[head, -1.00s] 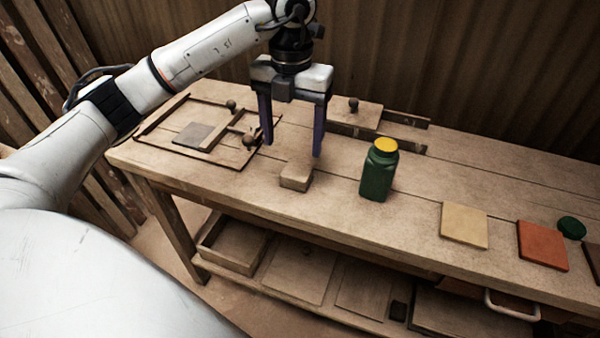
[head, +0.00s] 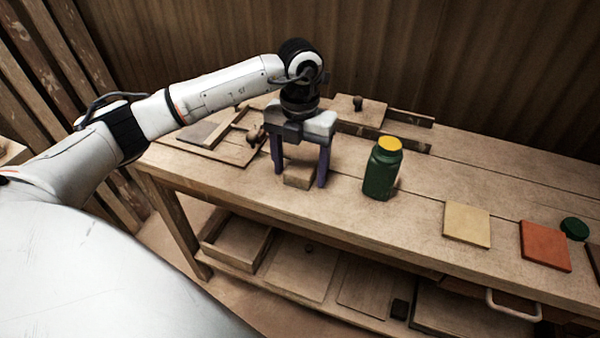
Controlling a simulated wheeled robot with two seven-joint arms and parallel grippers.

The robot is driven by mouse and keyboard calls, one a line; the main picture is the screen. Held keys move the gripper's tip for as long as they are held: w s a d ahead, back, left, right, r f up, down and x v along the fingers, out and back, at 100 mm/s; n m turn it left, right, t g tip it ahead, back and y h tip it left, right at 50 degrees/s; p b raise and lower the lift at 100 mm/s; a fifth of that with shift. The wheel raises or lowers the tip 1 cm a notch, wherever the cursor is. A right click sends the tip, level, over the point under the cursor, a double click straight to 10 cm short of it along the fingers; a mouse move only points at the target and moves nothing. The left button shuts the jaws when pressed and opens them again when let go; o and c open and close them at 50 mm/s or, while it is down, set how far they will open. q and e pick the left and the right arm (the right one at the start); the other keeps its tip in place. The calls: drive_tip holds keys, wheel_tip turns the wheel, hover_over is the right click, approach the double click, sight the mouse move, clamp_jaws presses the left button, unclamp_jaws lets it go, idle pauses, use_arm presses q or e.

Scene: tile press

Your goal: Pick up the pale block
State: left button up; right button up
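The pale block (head: 299,176) is a small light-wood block on the table top, near its front edge. My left gripper (head: 299,180) is lowered over it, pointing down, with its two dark fingers apart. One finger is on each side of the block, and the fingertips are close to the table. I cannot tell whether the fingers touch the block. My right gripper is not in view.
A green jar with a yellow lid (head: 382,168) stands just right of the gripper. A yellow tile (head: 466,225), an orange tile (head: 545,246) and a green lid (head: 574,228) lie farther right. A wooden frame (head: 215,150) lies to the left. A low shelf (head: 345,310) runs below.

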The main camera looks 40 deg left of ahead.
sight(300, 168)
use_arm(q)
drive_tip(key=c, duration=1)
drive_tip(key=shift+r, duration=0.15)
drive_tip(key=shift+c, duration=0.2)
wheel_tip(300, 168, up, 10)
drive_tip(key=shift+o, duration=1.3)
drive_tip(key=shift+c, duration=0.8)
